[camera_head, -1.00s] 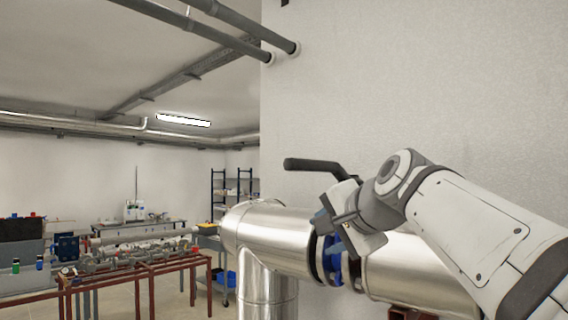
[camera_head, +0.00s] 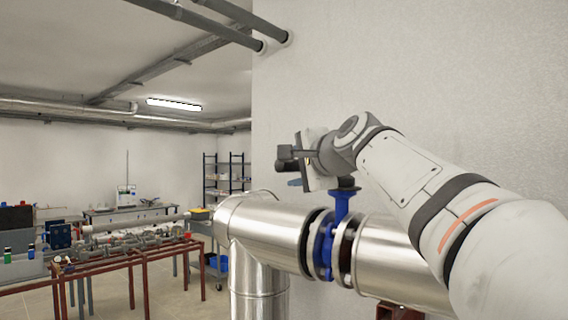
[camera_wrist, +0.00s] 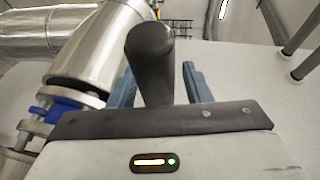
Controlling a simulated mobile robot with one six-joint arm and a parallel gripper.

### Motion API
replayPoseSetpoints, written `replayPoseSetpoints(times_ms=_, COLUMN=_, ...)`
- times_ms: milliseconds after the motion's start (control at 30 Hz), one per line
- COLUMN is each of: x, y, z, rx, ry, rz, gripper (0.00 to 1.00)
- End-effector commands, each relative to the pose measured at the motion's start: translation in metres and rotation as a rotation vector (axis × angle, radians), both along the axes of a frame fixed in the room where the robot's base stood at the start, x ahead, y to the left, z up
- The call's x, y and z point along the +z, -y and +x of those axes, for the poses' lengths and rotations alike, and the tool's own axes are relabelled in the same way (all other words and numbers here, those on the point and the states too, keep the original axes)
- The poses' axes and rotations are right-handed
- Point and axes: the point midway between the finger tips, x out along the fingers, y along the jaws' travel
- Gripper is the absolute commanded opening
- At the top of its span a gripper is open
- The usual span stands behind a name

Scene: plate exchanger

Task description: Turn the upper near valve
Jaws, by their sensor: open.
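The valve has a blue body (camera_head: 325,245) set in the shiny pipe, with a blue stem rising from it. Its black lever handle (camera_wrist: 150,62) shows in the wrist view between the two blue-grey fingers of my gripper (camera_wrist: 160,85). The fingers are apart, one on each side of the handle, with a visible gap on the right. In the head view my gripper (camera_head: 298,168) is above the pipe at the lever's height, and it hides most of the lever.
The insulated silver pipe (camera_head: 265,225) runs below my gripper and bends down at the left. A pale wall (camera_head: 430,90) stands close behind. A red-framed bench (camera_head: 110,260) with fittings and dark shelving (camera_head: 225,175) are farther off at the left.

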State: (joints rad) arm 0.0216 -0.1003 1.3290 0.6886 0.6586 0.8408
Motion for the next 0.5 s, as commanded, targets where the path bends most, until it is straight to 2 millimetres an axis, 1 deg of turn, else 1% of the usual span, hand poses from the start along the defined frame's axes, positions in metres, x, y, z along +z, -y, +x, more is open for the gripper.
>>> replayPoseSetpoints(times_ms=267, x=-0.0009, y=-0.0005, z=0.0015, rx=0.0, ry=0.0, rz=0.0, gripper=0.43)
replayPoseSetpoints(times_ms=500, x=-0.0008, y=-0.0006, z=0.0013, rx=0.0, ry=0.0, rz=0.0, gripper=0.24)
